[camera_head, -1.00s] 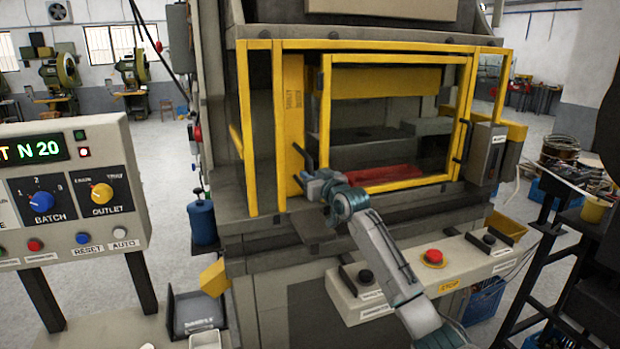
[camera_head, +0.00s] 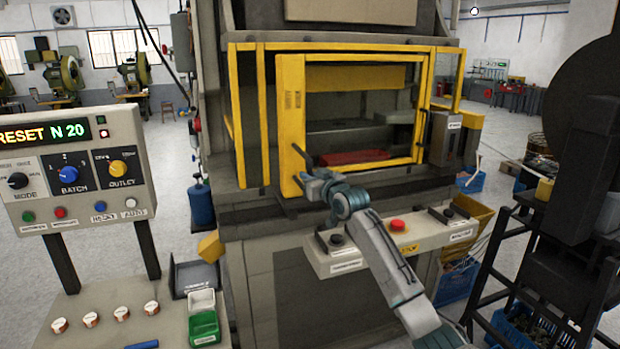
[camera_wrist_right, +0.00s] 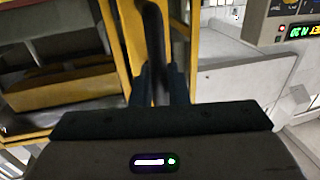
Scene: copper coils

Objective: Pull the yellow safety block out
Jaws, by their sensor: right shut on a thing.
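The yellow safety block (camera_head: 291,125) is a tall upright piece with small lettering. It stands at the left of the press window, against the left side of the yellow guard frame (camera_head: 423,110). My right gripper (camera_head: 308,178) is at its lower right, shut on a dark upright handle (camera_head: 303,158). In the right wrist view the handle (camera_wrist_right: 155,40) rises between the fingers (camera_wrist_right: 157,85), with yellow bars on both sides. The join between handle and block is not clear. My left gripper is out of view.
A red part (camera_head: 355,157) lies inside the press. A two-button panel with a red stop button (camera_head: 397,225) runs below my right arm. A control console (camera_head: 75,165) stands left, above several small round pieces and a green bin (camera_head: 204,328). A dark rack (camera_head: 555,270) stands right.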

